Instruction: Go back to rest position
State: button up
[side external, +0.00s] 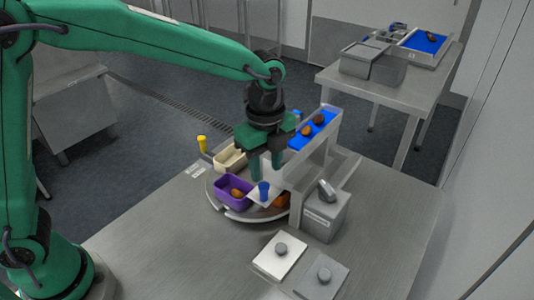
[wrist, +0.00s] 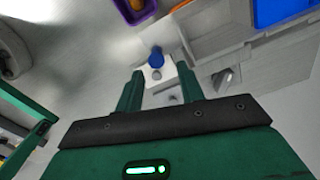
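My gripper (side external: 266,168) hangs pointing down above the round turntable (side external: 222,210), near the blue peg (side external: 264,190) on its white plate. In the wrist view my two gripper fingers (wrist: 160,72) stand apart with nothing held between them. The blue peg (wrist: 156,58) shows beyond the gap between the fingertips. A purple bin (side external: 219,191) with brown dates (side external: 236,193) sits on the turntable, left of my gripper. A cream bin (side external: 229,160) stands behind it, partly hidden by my gripper. No marked rest position shows.
A raised blue belt (side external: 302,141) carrying dark dates stands right of my gripper. A grey box (side external: 324,218) stands before it. A white plate (side external: 270,262) and a grey plate (side external: 313,285), each with a knob, lie in front. The steel table (side external: 160,245) is clear at left.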

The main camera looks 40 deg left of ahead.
jog(key=shift+r, duration=0.6)
jog(key=shift+a, duration=0.1)
jog(key=shift+a+r, duration=0.15)
jog(key=s+a+r+n+t, duration=0.3)
jog(key=s+a+r+n, duration=0.4)
jog(key=a+n, duration=0.35)
jog(key=s+a+f+n+t, duration=0.1)
jog(key=s+a+n+t, duration=0.1)
jog(key=s+a+n, duration=0.7)
jog(key=shift+s+n+t, duration=0.3)
jog(key=shift+s+n, duration=0.45)
jog(key=shift+s, duration=0.1)
